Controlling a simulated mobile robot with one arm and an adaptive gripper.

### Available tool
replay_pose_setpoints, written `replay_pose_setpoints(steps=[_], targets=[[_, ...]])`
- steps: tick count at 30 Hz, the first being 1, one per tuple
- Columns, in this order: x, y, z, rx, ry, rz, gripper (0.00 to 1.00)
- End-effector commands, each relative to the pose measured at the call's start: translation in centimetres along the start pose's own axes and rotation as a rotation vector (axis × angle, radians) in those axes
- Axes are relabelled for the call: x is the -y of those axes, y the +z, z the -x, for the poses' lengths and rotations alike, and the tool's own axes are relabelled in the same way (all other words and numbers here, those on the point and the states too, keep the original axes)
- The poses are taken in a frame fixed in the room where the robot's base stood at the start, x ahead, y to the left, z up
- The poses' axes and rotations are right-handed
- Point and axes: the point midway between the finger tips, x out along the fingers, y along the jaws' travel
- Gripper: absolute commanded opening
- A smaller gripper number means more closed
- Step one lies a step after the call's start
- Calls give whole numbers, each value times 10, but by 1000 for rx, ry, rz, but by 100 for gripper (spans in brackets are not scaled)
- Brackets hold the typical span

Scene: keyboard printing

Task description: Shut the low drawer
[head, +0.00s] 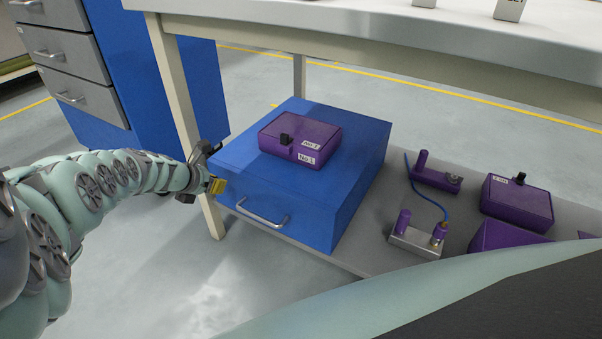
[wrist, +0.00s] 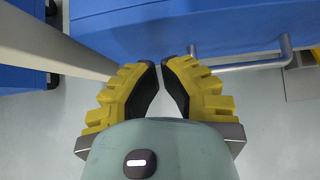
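The low drawer is in the blue cabinet (head: 355,190) under the workbench. Its blue front (head: 290,222) carries a silver bar handle (head: 262,213). In the head view the front looks about flush with the cabinet, with no clear gap. My gripper (head: 217,186) is at the front's left edge, left of the handle. In the wrist view the yellow fingers (wrist: 161,66) have their tips almost together with nothing between them, just below the blue front (wrist: 180,25). The handle (wrist: 245,66) is to their right and not held. Whether the fingertips touch the front cannot be told.
A purple box (head: 300,142) sits on the cabinet. Right of it, the grey shelf (head: 385,185) holds more purple parts. A bench leg (head: 178,95) stands close to my gripper. Another blue cabinet (head: 165,80) with grey drawers stands behind. The floor in front is clear.

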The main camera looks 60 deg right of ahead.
Motion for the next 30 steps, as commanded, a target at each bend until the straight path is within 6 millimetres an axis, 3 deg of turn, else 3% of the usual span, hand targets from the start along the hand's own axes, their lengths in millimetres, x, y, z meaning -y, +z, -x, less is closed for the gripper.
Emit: replay_pose_setpoints(steps=[1,18,30], targets=[[-2,4,14,0,3,6,0],[-2,5,89,3,2,4,0],[-1,1,102,2,0,0,0]])
